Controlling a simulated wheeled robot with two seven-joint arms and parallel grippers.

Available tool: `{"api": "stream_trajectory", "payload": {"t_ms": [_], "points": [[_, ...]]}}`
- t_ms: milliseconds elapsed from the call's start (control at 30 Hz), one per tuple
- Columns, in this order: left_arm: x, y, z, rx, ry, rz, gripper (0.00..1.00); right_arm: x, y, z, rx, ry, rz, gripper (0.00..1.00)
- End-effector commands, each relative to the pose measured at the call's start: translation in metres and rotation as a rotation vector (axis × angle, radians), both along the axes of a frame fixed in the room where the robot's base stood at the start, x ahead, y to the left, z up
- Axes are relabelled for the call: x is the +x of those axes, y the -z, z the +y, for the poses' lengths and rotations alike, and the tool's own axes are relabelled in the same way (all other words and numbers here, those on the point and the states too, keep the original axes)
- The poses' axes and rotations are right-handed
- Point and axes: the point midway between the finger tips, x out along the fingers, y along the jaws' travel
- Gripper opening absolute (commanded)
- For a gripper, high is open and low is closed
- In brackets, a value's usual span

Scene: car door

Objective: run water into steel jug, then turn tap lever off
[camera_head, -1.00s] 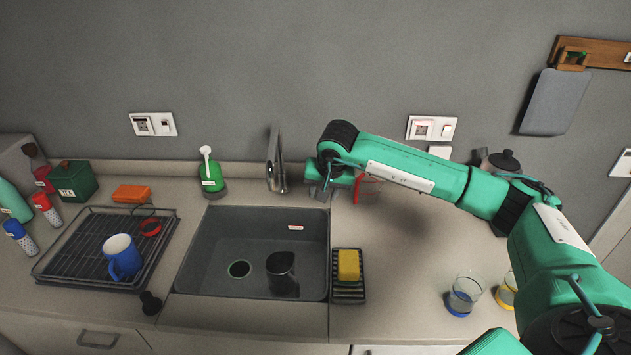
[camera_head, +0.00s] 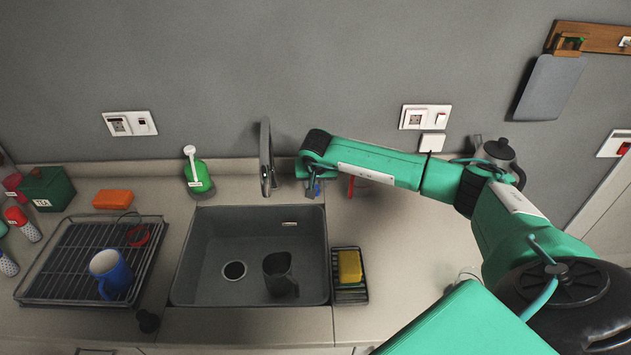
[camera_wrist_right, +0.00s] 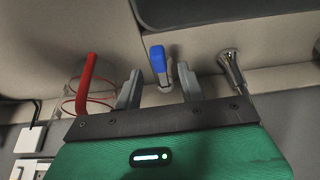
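The dark steel jug (camera_head: 279,274) stands upright in the sink (camera_head: 215,285), to the right of the drain. The tall metal tap (camera_head: 266,160) rises behind the sink; its spout shows in the right wrist view (camera_wrist_right: 231,68). No water stream is visible. A blue-tipped tap lever (camera_wrist_right: 158,60) stands to the right of the tap in the head view. My right gripper (camera_wrist_right: 159,85) is open, with one finger on each side of the lever and gaps between. In the head view this gripper (camera_head: 312,188) is mostly hidden under its own wrist. My left gripper is out of view.
A red-handled item (camera_head: 351,186) stands close to the right of my gripper. A yellow sponge (camera_head: 350,267) lies on a rack beside the sink. A drying rack (camera_head: 65,262) with a blue mug (camera_head: 111,274) is at left. The counter right of the sponge is clear.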

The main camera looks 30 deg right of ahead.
Motion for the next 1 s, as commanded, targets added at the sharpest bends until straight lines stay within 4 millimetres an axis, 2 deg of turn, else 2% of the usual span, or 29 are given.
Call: {"api": "stream_trajectory", "payload": {"t_ms": [33, 167, 333, 600, 800, 1000], "points": [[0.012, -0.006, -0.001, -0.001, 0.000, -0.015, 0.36, 0.002, 0.006, -0.001, 0.001, 0.001, 0.003, 0.40], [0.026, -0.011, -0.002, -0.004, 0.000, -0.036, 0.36, 0.007, 0.019, -0.004, 0.002, 0.001, 0.001, 0.40], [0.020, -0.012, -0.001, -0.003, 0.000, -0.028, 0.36, 0.010, 0.027, -0.006, 0.000, 0.000, 0.000, 0.40], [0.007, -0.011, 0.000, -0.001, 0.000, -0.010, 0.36, 0.010, 0.028, -0.006, 0.001, 0.001, -0.001, 0.40], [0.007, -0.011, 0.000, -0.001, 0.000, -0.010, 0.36, 0.010, 0.028, -0.006, 0.001, 0.001, -0.001, 0.01], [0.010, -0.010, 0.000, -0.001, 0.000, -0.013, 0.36, 0.010, 0.028, -0.006, 0.001, -0.003, -0.001, 0.00]]}}
